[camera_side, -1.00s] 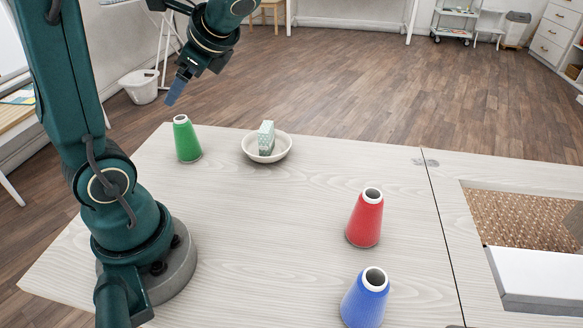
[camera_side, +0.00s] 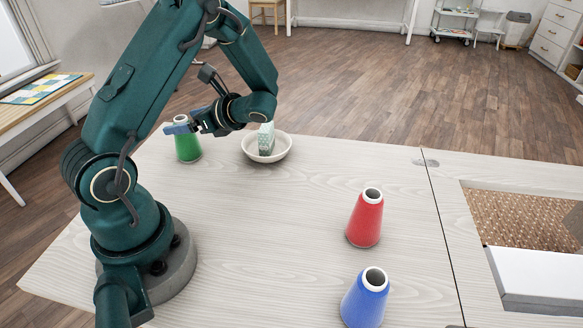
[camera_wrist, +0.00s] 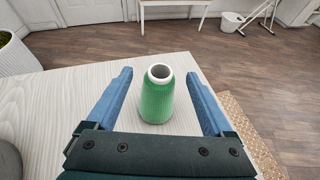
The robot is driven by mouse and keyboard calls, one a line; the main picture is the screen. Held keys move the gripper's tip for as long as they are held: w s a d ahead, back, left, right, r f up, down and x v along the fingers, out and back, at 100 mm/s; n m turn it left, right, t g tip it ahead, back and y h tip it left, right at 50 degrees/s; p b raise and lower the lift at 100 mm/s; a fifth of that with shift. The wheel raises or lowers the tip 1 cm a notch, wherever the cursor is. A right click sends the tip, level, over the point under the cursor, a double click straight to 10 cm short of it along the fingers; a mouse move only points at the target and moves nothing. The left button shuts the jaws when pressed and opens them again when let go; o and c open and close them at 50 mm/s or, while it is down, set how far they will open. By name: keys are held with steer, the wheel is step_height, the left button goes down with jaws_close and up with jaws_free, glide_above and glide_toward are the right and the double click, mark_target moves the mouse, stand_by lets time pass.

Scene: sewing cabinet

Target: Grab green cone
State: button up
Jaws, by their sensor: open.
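The green cone (camera_side: 188,148) stands upright near the far left edge of the table, with a pale open top. In the side view its upper part is partly hidden by my gripper (camera_side: 180,126), which is level with the cone's top. In the wrist view the green cone (camera_wrist: 157,98) stands between the two blue fingers of my gripper (camera_wrist: 160,82). There is a gap on each side of it, and the fingers are open and empty. I cannot tell if the fingertips reach fully past the cone.
A white bowl (camera_side: 282,149) holding a patterned green block (camera_side: 266,138) stands just right of the green cone. A red cone (camera_side: 365,220) and a blue cone (camera_side: 364,302) stand farther right and nearer. The middle of the table (camera_side: 280,220) is clear.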

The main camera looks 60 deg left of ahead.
steer(key=shift+x, duration=2.6)
steer(key=shift+f, duration=0.1)
jaws_close()
